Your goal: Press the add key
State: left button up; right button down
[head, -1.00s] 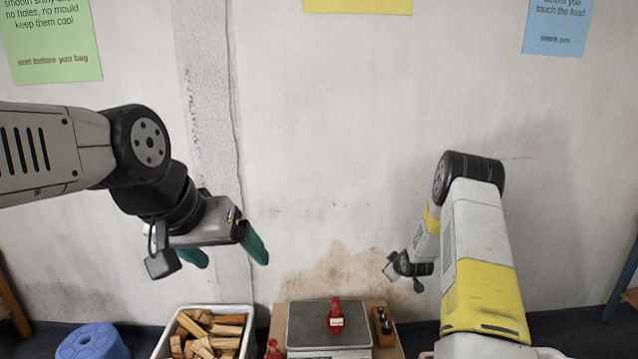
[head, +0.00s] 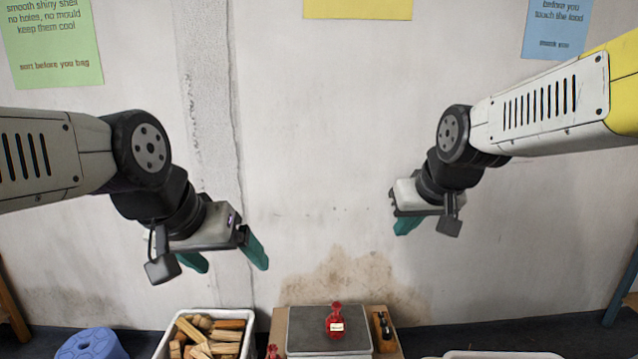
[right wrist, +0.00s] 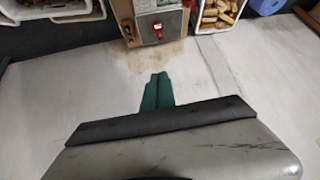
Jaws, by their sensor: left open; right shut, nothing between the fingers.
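A grey scale plate (head: 305,330) sits on a wooden board at bottom centre in the head view, with a small red bag (head: 336,325) with a pale label on it. The red bag (right wrist: 157,32) and scale plate (right wrist: 175,22) also show in the right wrist view. I cannot make out an add key. My right gripper (head: 405,226) is shut and empty, up and to the right of the scale; its green fingers (right wrist: 157,92) are together in the right wrist view. My left gripper (head: 226,259) is open and empty, up and to the left of the scale.
A white crate (head: 160,346) of wooden pieces stands left of the scale, with a blue stool (head: 92,345) beyond it. A small dark object (head: 384,325) lies on the wooden board (head: 394,345) at right. A stained wall stands behind.

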jog(key=s+a+m, duration=0.1)
jog(key=s+a, duration=0.1)
jog(key=s, duration=0.8)
jog(key=shift+s+f+g+y, duration=0.15)
jog(key=shift+s+g+y, duration=0.2)
jog(key=shift+g+y, duration=0.05)
jog(key=shift+w, duration=0.1)
